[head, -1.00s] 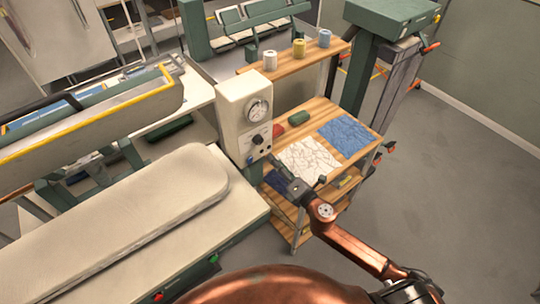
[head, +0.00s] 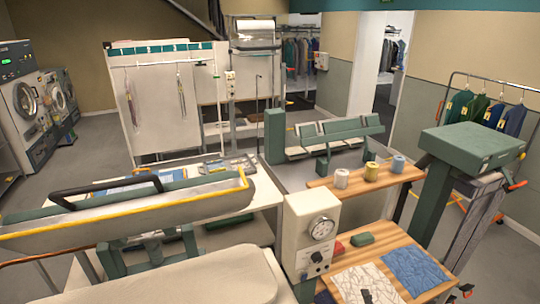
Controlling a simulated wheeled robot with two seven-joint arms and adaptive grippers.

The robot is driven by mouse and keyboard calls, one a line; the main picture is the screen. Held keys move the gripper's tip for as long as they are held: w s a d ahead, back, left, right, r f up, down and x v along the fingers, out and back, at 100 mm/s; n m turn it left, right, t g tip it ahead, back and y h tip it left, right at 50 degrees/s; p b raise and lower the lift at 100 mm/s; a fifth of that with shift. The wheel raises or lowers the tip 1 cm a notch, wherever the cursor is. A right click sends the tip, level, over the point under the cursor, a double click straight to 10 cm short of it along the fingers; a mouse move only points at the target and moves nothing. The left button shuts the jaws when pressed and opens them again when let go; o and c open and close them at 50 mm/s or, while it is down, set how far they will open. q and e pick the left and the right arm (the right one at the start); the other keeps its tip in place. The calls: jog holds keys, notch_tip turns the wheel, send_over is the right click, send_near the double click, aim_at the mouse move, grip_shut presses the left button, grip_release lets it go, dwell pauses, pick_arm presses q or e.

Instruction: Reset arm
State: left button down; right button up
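My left gripper is not in the head view. My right gripper is not clearly in view either. A small dark piece shows at the bottom edge in front of the white patterned cloth (head: 352,279). It may be a tip of my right gripper, but too little shows to tell its state. The cloth lies on the wooden cart top beside a blue patterned cloth (head: 415,268).
A white box with a dial (head: 312,235) stands left of the cloths. A padded board (head: 190,285) and a yellow-edged press (head: 130,215) fill the left foreground. A garment rail (head: 487,80) stands at the right.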

jog(key=s+d+f+m+g+h, duration=0.1)
jog(key=s+d+f+m+g, duration=0.2)
jog(key=s+f+m, duration=0.3)
jog(key=s+d+f+m+g+h, duration=0.1)
jog(key=s+d+f+m+g, duration=0.35)
jog(key=s, duration=0.25)
jog(key=s+a+f+m+g+y, duration=0.1)
jog(key=s+a+f+m+g, duration=0.15)
jog(key=s, duration=0.55)
jog(key=s+a+f+m+g+y, duration=0.2)
jog(key=s+f+m, duration=0.2)
jog(key=s, duration=0.5)
notch_tip(320, 180, down, 35)
jog(key=a+n+g+b, duration=0.1)
jog(key=b, duration=0.4)
jog(key=s+f+g+b, duration=0.1)
jog(key=s+f+b, duration=0.3)
jog(key=s+f, duration=1.6)
notch_tip(320, 180, down, 2)
jog(key=shift+s+a+f+n+g, duration=0.1)
jog(key=shift+s+a+n+g, duration=0.2)
jog(key=shift+g, duration=0.1)
